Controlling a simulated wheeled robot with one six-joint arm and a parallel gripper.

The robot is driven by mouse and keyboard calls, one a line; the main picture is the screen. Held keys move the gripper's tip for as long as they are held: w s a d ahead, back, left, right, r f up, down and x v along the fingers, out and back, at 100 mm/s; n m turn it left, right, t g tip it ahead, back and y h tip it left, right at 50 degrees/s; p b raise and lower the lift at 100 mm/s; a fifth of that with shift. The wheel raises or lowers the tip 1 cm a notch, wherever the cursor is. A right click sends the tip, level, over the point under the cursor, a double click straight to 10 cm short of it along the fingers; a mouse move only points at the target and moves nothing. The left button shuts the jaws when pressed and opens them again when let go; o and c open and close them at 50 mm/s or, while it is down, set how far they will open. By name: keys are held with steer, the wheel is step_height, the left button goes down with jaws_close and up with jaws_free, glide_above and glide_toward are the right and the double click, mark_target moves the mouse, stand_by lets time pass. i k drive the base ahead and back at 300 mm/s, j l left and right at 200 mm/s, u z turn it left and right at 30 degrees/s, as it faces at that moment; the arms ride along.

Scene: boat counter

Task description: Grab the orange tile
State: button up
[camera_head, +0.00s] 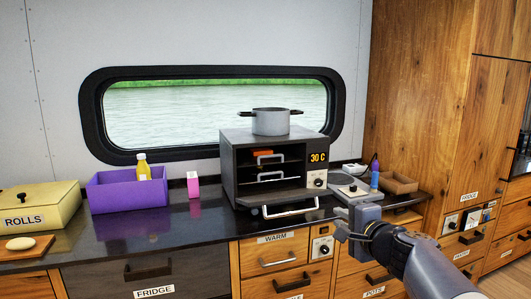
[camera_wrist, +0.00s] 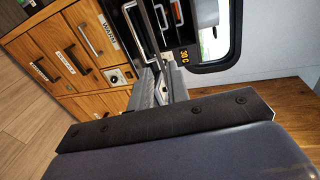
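The orange tile (camera_head: 263,153) lies inside the open-fronted oven (camera_head: 237,164), on the upper level near the top. Only a small part of it shows, above a white handle. A bit of orange also shows in the oven at the top of the wrist view (camera_wrist: 176,13). My gripper (camera_head: 350,190) is to the right of the oven and in front of it, apart from the tile. Its grey fingers show close together in the wrist view (camera_wrist: 163,85). I cannot tell whether they are parted. I see nothing held.
A grey pot (camera_head: 271,122) stands on the oven. The oven's door (camera_head: 270,198) is folded down at the front. A pink box (camera_head: 193,185), a purple bin (camera_head: 128,194) with a yellow bottle (camera_head: 142,167), and a yellow ROLLS box (camera_head: 40,207) stand left. A brown tray (camera_head: 400,182) sits right.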

mark_target(261, 151)
steer(key=i+j, duration=0.15)
steer(key=i, duration=0.35)
steer(key=i+j, duration=0.2)
steer(key=i, duration=0.25)
steer(key=i+j, duration=0.15)
steer(key=i, duration=0.35)
steer(key=i+j, duration=0.15)
steer(key=i, duration=0.3)
steer(key=j+u, duration=0.05)
